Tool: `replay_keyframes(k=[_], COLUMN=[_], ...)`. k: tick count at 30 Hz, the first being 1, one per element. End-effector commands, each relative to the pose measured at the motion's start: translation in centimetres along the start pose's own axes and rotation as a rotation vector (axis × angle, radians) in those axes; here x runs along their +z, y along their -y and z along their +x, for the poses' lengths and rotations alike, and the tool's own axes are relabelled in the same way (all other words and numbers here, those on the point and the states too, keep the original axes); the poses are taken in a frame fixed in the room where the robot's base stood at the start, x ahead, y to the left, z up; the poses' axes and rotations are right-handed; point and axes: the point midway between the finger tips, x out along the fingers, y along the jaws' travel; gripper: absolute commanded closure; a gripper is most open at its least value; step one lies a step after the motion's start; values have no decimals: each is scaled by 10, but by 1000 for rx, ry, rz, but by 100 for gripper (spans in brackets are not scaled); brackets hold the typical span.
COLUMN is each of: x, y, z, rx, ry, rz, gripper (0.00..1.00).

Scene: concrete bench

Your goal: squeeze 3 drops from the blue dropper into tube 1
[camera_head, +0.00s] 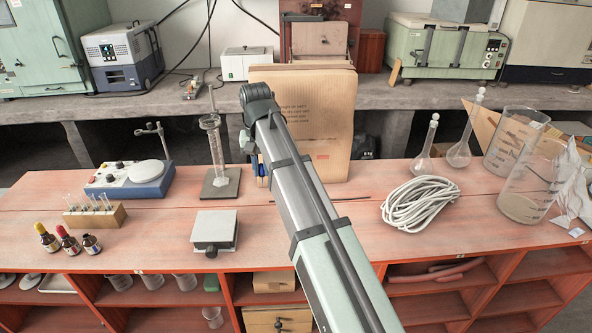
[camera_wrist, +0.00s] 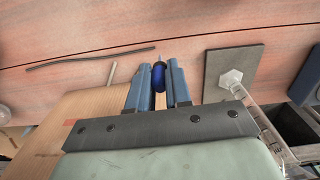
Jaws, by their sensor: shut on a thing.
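My gripper (camera_wrist: 158,72) is shut on the blue dropper (camera_wrist: 159,78), whose blue bulb sits between the two blue fingers in the wrist view with a thin tip beyond them. In the head view only a little of my gripper shows beside my arm, near the cardboard box, and the dropper cannot be made out. The wooden tube rack (camera_head: 95,218) with several glass tubes stands at the left of the bench, well away from my gripper. Tube numbers are too small to read. A dark bottle without a coloured bulb (camera_head: 91,244) stands in front of the rack.
Bottles with yellow (camera_head: 46,238) and red (camera_head: 68,241) bulbs stand beside the dark one. A hotplate stirrer (camera_head: 128,186), a glass cylinder on a stand (camera_head: 215,150) and a small grey box (camera_head: 214,231) lie between. Coiled cable (camera_head: 420,203), flasks and large beakers occupy the right.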

Motion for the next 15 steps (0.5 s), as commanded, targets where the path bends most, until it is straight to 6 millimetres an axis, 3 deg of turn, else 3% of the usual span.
replay_keyframes(k=[1, 15], x=[-2, 13], y=[21, 193], z=[-2, -17], rx=[0, 4], ry=[1, 6], rz=[-28, -292], gripper=[90, 90])
